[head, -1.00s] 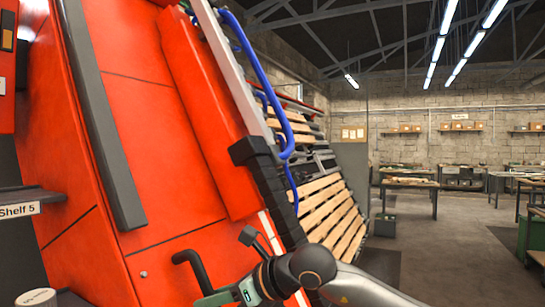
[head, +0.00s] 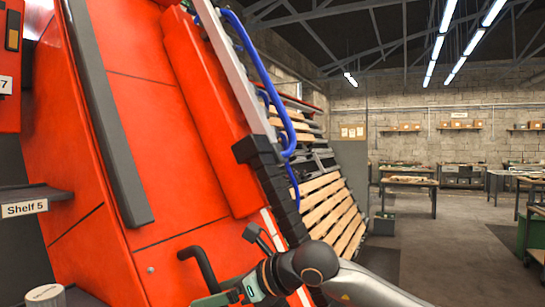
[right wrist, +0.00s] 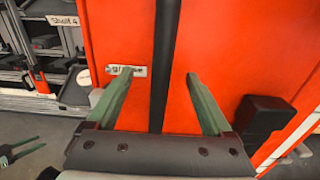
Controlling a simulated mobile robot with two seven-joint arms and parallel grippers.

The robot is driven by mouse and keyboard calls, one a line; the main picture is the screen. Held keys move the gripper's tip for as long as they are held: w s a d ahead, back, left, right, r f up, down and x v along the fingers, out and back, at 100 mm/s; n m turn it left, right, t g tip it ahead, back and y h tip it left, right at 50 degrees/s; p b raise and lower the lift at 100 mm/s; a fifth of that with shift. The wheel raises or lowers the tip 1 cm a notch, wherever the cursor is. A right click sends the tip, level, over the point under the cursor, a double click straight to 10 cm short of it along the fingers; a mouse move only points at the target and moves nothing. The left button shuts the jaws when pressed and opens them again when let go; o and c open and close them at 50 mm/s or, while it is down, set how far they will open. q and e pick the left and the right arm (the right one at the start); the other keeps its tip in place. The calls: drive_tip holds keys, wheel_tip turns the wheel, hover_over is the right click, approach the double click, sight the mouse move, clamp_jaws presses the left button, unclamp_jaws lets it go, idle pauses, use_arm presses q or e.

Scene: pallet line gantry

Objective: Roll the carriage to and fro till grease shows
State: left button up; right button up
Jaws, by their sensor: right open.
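A large red machine face (head: 150,110) fills the left of the head view, with a pale rail (head: 225,60) along its edge. A black block (head: 254,148) sits at the rail's lower end; I cannot tell whether it is the carriage. My right arm comes in at the bottom, beside a bent black handle (head: 203,264). In the right wrist view my right gripper (right wrist: 160,73) is open, its green fingers on either side of a dark upright bar (right wrist: 166,55). I cannot tell whether they touch it. No grease can be made out. I do not identify my left gripper.
A shelf labelled Shelf 5 (head: 20,195) juts in at the left. Blue hoses (head: 270,85) and slatted wooden pallets (head: 330,205) lie beyond the rail. Open floor (head: 450,245) is at the right.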

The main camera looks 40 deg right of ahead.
drive_tip(key=shift+a, duration=0.1)
idle(0.4)
drive_tip(key=b+v, duration=0.3)
drive_tip(key=v, duration=0.7)
drive_tip(key=shift+f, duration=0.1)
idle(0.4)
drive_tip(key=shift+s, duration=0.1)
